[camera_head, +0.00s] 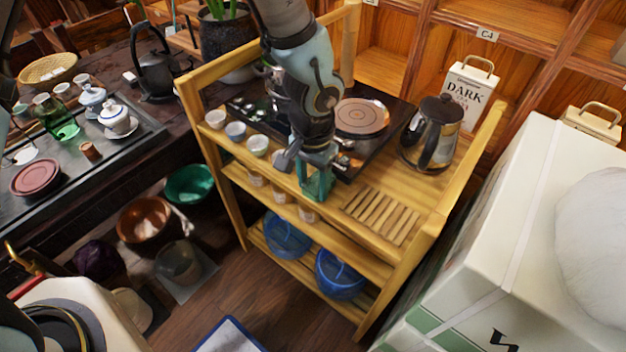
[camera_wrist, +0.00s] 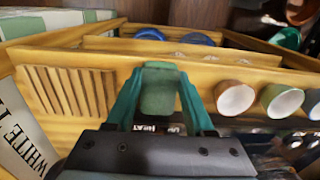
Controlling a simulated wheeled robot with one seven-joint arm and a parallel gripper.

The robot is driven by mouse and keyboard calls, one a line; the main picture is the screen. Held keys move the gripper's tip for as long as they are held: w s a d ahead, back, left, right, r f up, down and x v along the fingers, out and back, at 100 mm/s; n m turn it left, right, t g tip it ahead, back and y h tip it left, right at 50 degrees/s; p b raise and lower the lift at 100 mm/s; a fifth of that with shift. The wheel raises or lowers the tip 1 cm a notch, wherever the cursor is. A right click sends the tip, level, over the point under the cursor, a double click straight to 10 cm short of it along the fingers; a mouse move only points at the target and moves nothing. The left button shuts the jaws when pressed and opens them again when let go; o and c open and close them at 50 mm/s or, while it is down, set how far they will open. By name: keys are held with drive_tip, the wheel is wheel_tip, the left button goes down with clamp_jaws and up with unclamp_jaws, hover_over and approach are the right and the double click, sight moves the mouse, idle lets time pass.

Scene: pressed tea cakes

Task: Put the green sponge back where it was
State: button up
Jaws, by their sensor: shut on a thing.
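The green sponge (camera_wrist: 158,92) is pinched between the teal fingers of my gripper (camera_wrist: 158,98) in the wrist view. In the head view my gripper (camera_head: 316,182) points down over the front part of the wooden cart's top (camera_head: 335,207), between the row of small cups and the slatted rack. The sponge is hard to tell from the fingers there. I cannot tell whether it touches the cart top. The slatted rack (camera_head: 382,215) is to the right of my gripper in the head view, and to the left of it in the wrist view (camera_wrist: 65,92).
Small cups (camera_head: 257,145) stand left of my gripper. Behind it are a dark hot plate unit (camera_head: 361,117) and a steel kettle (camera_head: 432,133). Blue bowls (camera_head: 340,275) sit on the lower shelf. A large white box (camera_head: 535,200) stands right of the cart.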

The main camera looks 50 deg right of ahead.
drive_tip(key=shift+f, duration=0.1)
drive_tip(key=shift+f+b, duration=0.15)
drive_tip(key=shift+b, duration=0.15)
drive_tip(key=o, duration=1.3)
